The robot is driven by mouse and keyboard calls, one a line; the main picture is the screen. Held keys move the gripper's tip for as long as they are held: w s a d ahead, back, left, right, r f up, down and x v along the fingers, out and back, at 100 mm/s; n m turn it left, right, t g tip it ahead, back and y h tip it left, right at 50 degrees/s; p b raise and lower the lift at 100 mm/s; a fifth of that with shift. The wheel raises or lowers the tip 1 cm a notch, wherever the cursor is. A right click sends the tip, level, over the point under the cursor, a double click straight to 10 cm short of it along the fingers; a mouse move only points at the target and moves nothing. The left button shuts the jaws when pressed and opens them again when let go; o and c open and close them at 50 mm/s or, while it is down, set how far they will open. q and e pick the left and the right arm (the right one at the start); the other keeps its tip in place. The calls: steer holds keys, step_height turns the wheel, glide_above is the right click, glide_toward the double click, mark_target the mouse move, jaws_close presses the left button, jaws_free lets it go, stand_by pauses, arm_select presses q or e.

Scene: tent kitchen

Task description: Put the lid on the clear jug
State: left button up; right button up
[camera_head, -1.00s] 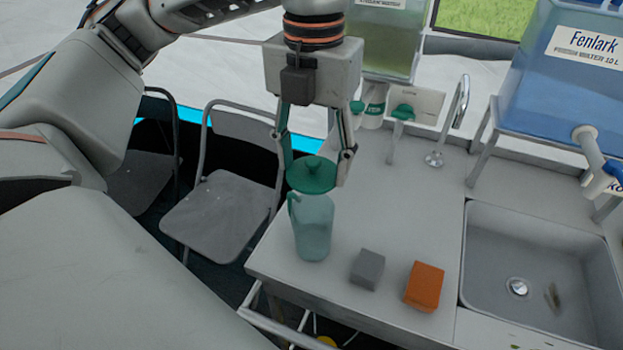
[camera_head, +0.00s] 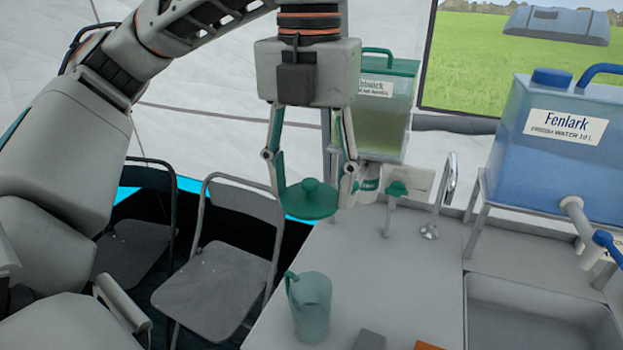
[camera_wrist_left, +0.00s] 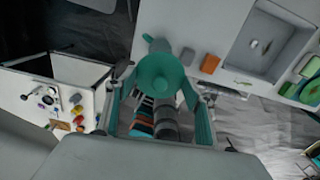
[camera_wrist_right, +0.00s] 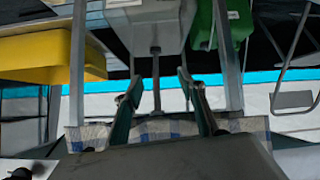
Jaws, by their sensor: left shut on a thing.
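The clear jug (camera_head: 312,312), teal-tinted with a side handle, stands upright and open on the counter near its left edge. The green round lid (camera_head: 312,201) with a top knob is between the fingers of my left gripper (camera_head: 312,188), which is shut on it. The lid is held roughly level, clear above the jug and apart from it. In the left wrist view the lid (camera_wrist_left: 160,80) covers most of the jug (camera_wrist_left: 158,46). My right gripper (camera_wrist_right: 160,95) shows only in the right wrist view, with its fingers apart and nothing between them.
A grey block (camera_head: 369,340) and an orange block (camera_head: 428,346) lie right of the jug. The sink (camera_head: 535,290) is at right, below a blue tank (camera_head: 560,150). Folding chairs (camera_head: 230,275) stand left.

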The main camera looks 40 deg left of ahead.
mark_target(311, 200)
arm_select(q)
steer(key=f+n+b, duration=0.1)
steer(key=f, duration=0.2)
steer(key=f+n+b, duration=0.1)
steer(key=f, duration=0.2)
steer(key=shift+w+a, duration=0.1)
steer(key=shift+w, duration=0.1)
step_height(311, 200, down, 12)
steer(key=n+b, duration=0.3)
steer(key=b, duration=0.3)
steer(key=shift+r, duration=0.15)
arm_select(e)
steer(key=shift+n, duration=0.3)
steer(key=f, duration=0.2)
steer(key=w+f, duration=0.1)
steer(key=f, duration=0.1)
steer(key=shift+w+d, duration=0.15)
steer(key=shift+w, duration=0.05)
steer(key=shift+w+r+t, duration=0.2)
steer(key=shift+r+t, duration=0.1)
steer(key=shift+r, duration=0.2)
steer(key=shift+w+r, duration=0.15)
steer(key=shift+r, duration=0.05)
stand_by(0.6)
